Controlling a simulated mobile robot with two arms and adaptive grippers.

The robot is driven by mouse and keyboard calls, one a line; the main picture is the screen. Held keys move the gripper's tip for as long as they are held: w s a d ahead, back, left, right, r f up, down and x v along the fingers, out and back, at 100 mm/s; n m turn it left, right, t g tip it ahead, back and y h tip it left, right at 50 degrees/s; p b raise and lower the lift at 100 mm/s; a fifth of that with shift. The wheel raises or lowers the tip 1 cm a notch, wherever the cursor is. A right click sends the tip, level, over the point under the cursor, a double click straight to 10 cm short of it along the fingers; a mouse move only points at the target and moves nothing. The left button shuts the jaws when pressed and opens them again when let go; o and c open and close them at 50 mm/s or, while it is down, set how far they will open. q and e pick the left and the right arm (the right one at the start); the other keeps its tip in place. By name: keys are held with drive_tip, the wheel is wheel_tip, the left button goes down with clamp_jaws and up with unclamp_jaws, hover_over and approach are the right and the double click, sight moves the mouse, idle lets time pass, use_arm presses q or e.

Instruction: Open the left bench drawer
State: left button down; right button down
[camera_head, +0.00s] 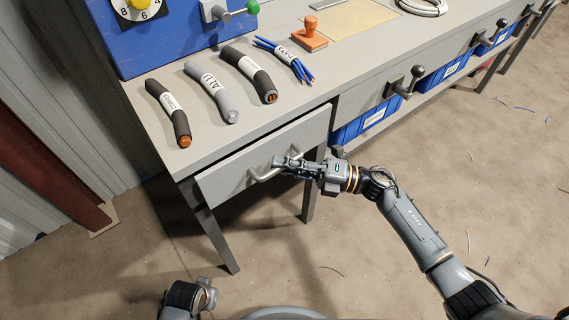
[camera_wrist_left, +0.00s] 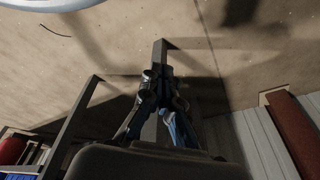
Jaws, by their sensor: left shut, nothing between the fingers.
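The left bench drawer (camera_head: 232,176) has a grey front under the left end of the bench top. Its front seems to stand slightly proud of the bench, but how far I cannot tell. A metal bar handle (camera_head: 262,176) is on it. My right gripper (camera_head: 284,162) is at the right part of this handle, its fingertips overlapping the bar; whether they are closed around it is unclear. My left gripper (camera_wrist_left: 165,75) is shut and empty in the left wrist view, above the floor near a bench leg. In the head view only part of my left arm shows at the bottom left.
Several cable pieces (camera_head: 212,92) lie on the bench top (camera_head: 150,100) beside an orange stamp (camera_head: 309,34). A blue panel (camera_head: 100,45) stands behind. Blue bins (camera_head: 368,124) and levers (camera_head: 415,77) are to the right. A bench leg (camera_head: 215,240) stands below the drawer. The floor in front is mostly clear.

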idle(0.3)
